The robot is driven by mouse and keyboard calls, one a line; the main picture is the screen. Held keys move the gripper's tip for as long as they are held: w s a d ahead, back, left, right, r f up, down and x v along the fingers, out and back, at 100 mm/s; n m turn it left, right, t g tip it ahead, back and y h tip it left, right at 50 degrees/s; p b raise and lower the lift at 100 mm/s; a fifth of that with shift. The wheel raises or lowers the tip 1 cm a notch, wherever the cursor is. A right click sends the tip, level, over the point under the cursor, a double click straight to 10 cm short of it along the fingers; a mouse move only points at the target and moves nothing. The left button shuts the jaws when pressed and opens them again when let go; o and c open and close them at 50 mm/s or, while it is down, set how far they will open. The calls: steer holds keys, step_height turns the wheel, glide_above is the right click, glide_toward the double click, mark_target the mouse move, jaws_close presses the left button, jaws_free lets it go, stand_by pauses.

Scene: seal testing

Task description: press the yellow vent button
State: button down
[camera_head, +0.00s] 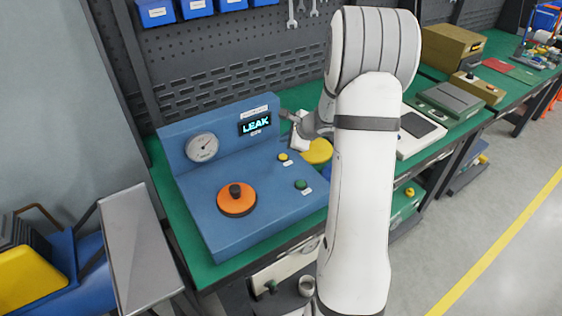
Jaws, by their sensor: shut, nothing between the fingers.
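The small yellow vent button (283,157) is on the sloping face of the blue test unit (262,220), with a small white label next to it. It shows unobstructed. My gripper (286,115) is above and slightly to the right of the button in the picture, close to the unit's upper right edge. Its fingers look shut and hold nothing. It appears apart from the button, though the exact gap is hard to judge. My white arm hides part of the bench to the right.
The unit also carries a green button (301,184), an orange disc with a black knob (237,199), a gauge (201,147) and a display reading LEAK (256,126). A yellow round object (318,152) lies beside my wrist. A pegboard (220,60) stands behind.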

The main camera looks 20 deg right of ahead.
mark_target(286, 158)
step_height(286, 158, down, 5)
steer(key=b, duration=0.3)
steer(key=shift+r+b, duration=0.15)
steer(key=shift+b, duration=0.15)
stand_by(1.6)
steer(key=shift+f+b, duration=0.35)
steer(key=shift+b, duration=0.2)
steer(key=shift+f+b, duration=0.4)
steer(key=shift+b, duration=0.15)
stand_by(0.4)
steer(key=shift+r, duration=0.1)
steer(key=shift+r+p, duration=0.5)
steer(key=shift+r, duration=0.2)
